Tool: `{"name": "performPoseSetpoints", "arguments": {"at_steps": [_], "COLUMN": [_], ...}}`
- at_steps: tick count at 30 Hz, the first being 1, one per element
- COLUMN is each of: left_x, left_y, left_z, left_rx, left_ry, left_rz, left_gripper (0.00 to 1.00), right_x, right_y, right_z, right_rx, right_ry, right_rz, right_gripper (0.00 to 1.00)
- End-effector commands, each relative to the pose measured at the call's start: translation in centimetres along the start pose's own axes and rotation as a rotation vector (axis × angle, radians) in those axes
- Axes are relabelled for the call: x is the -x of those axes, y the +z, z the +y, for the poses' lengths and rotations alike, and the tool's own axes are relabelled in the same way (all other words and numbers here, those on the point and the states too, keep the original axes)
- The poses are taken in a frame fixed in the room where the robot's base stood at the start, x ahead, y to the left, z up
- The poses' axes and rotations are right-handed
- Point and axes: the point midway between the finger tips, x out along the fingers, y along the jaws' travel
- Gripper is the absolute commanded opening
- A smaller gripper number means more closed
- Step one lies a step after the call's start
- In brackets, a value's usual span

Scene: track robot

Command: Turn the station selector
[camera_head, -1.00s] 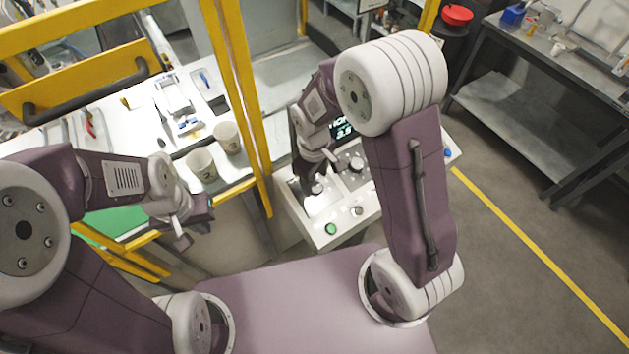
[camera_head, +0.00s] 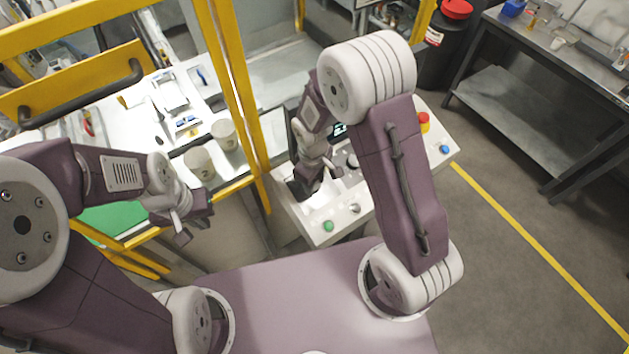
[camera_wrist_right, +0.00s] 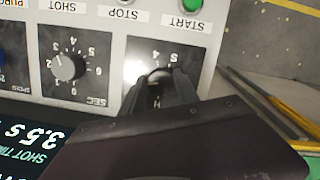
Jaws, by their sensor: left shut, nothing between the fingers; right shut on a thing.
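The station selector is a small knob on a dark dial plate with printed numbers (camera_wrist_right: 172,54), seen in the right wrist view. My right gripper (camera_wrist_right: 160,84) is shut on the knob, and its dark fingers hide most of it. In the head view the right gripper (camera_head: 304,188) is down at the left front of the pale control panel (camera_head: 297,222) and covers the selector. My left gripper (camera_head: 190,224) is shut and empty, in front of the yellow-framed bench, away from the panel.
A SEC timer knob (camera_wrist_right: 68,67) sits beside the selector, with the display (camera_wrist_right: 30,140) below it. A green START button (camera_head: 328,226), a blue button (camera_head: 444,149) and a red button (camera_head: 424,120) are on the panel. Yellow frame posts (camera_head: 233,80) stand close left.

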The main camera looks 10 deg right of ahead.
Motion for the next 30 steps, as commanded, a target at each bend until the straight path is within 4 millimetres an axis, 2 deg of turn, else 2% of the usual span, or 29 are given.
{"name": "performPoseSetpoints", "arguments": {"at_steps": [5,21,30], "left_x": [-0.1,-1.4,-2.1], "left_y": [0.0,0.1,0.2], "left_z": [0.0,0.0,0.0], "left_rx": [0.0,0.0,0.0], "left_ry": [0.0,0.0,0.0], "left_rz": [0.0,0.0,0.0], "left_gripper": [0.0,0.0,0.0], "right_x": [-0.1,-0.2,-0.1], "right_y": [0.0,0.0,0.0], "right_z": [-0.1,-0.2,-0.2], "right_rx": [0.057,0.45,0.605], "right_ry": [0.013,0.109,0.148], "right_rz": [-0.005,-0.028,-0.037], "right_gripper": [0.0,0.0,0.0]}}
